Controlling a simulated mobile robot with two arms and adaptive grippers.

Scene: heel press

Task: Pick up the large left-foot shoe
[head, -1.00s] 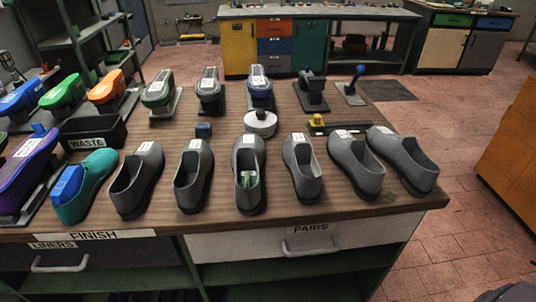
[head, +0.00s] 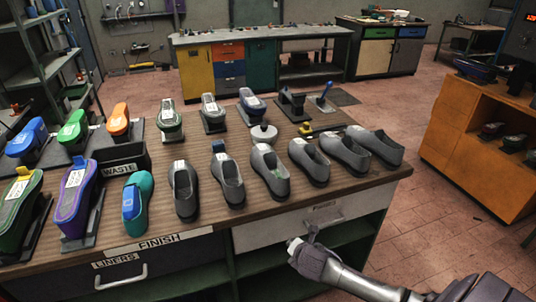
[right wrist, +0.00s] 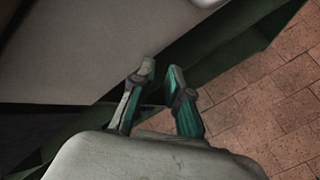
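Several grey shoes stand in a row along the front of the workbench, among them the rightmost shoe (head: 377,148), its neighbour (head: 344,153), a middle shoe (head: 270,172) and the leftmost grey shoe (head: 184,192). Some carry white labels too small to read, so I cannot tell which is the large left-foot one. My right gripper (head: 304,247) is in front of the bench's drawer, below the bench top and apart from the shoes. In the right wrist view its two teal fingers (right wrist: 162,72) have a gap between their tips and hold nothing. My left gripper is out of view.
The workbench (head: 205,152) also bears a teal shoe with a blue insert (head: 137,202), a waste bin (head: 125,158) and several shoe forms at the back. An orange shelf unit (head: 470,150) stands at right. The floor between is clear.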

